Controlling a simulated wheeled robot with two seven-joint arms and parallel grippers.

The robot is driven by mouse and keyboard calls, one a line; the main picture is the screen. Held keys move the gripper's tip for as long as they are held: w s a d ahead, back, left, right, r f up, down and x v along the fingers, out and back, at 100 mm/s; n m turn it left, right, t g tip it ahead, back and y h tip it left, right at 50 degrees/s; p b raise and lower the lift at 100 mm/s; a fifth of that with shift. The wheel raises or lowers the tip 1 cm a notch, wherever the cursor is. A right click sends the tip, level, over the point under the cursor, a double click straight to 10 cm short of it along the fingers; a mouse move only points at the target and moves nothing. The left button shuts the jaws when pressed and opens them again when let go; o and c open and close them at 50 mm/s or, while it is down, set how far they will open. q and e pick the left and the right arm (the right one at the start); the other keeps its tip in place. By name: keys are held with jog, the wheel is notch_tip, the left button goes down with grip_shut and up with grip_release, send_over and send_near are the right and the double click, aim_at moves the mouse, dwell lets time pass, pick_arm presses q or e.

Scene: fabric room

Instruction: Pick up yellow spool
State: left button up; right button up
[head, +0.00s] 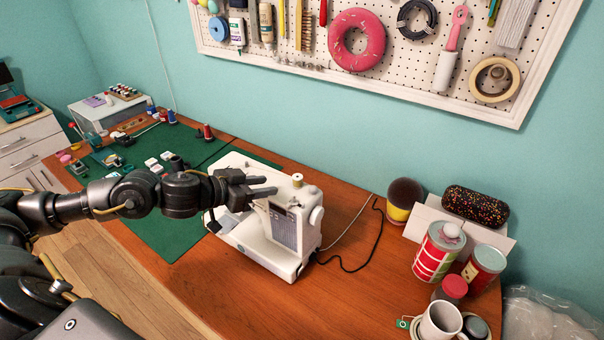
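My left gripper (271,186) reaches in from the left over the machine. Its two fingers point right, with a gap between them, and it is open and empty. The fingertips are just left of the spool and look apart from it. The gripper and wrist hide part of the machine's top and left side. My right gripper is not in view.
A green cutting mat (165,228) covers the table's left part, with several spools and small items at its back. Cans, a mug (440,321) and a dark patterned case (475,205) stand at the right. A black cable (350,268) lies right of the machine. A pegboard (405,62) hangs behind.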

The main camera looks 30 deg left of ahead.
aim_at(292, 188)
pick_arm(q)
jog(key=p+x, duration=0.1)
jog(key=x, duration=0.3)
jog(key=shift+w+a+r, duration=0.15)
jog(key=shift+a+r, duration=0.05)
jog(key=shift+w+d+f, duration=0.2)
jog(key=shift+w+f, duration=0.05)
jog(key=shift+w, duration=0.1)
jog(key=shift+w+d+p, duration=0.15)
jog(key=shift+p, duration=0.25)
jog(key=p+x, duration=0.1)
jog(key=x, duration=0.3)
jog(key=shift+w+d+f, duration=0.2)
jog(key=shift+f, duration=0.15)
jog(key=shift+s, duration=0.1)
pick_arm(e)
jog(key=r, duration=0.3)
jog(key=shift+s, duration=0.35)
pick_arm(q)
jog(key=c, duration=0.7)
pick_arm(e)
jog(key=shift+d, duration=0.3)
pick_arm(q)
jog(key=shift+r, duration=0.1)
jog(key=shift+c, duration=0.2)
